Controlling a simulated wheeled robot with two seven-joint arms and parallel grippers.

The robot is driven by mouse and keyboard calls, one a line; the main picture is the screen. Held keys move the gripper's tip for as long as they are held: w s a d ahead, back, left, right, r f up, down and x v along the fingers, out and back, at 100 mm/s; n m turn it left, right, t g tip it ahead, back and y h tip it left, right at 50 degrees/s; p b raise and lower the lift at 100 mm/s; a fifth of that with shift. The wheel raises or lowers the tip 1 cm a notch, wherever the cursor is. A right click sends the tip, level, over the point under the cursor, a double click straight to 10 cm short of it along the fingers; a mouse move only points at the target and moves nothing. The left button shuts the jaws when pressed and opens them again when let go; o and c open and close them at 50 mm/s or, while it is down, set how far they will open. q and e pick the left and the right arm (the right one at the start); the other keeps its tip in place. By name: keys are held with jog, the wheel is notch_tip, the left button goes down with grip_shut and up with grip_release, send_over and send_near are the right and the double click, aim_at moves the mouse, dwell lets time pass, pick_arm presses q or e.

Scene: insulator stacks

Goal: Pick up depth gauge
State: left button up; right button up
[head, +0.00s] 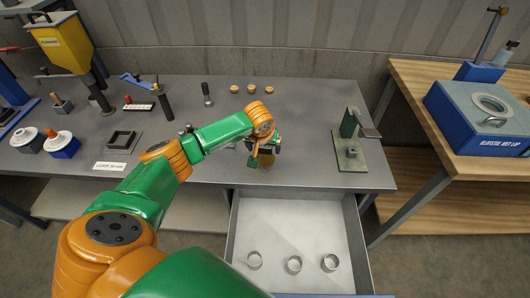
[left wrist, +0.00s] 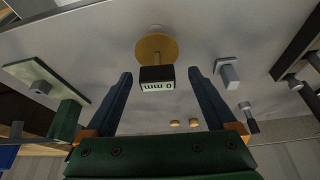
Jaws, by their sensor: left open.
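The depth gauge shows in the left wrist view as a black box with a "0 mm" display (left wrist: 157,84) and a round yellow disc (left wrist: 157,48) beyond it. My left gripper (left wrist: 160,74) is open, with one dark finger on each side of the gauge and visible gaps between. In the head view my left gripper (head: 262,150) is over the front part of the grey table, and my wrist hides most of the gauge there. My right gripper is in neither view.
A drawer (head: 296,220) stands open below the table's front edge, with three metal rings inside. A green stand (head: 350,145) is at the table's right. Three small tan discs (head: 251,89) lie at the back. A blue tester (head: 480,118) sits on the wooden bench.

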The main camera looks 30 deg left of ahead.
pick_arm(q)
jog(key=shift+w+a+f, duration=0.1)
jog(key=shift+w+f, duration=0.6)
jog(key=shift+f, duration=0.05)
jog(key=shift+s+r, duration=0.15)
jog(key=shift+s, duration=0.1)
jog(key=c, duration=1.3)
jog(key=shift+w, duration=0.15)
grip_shut()
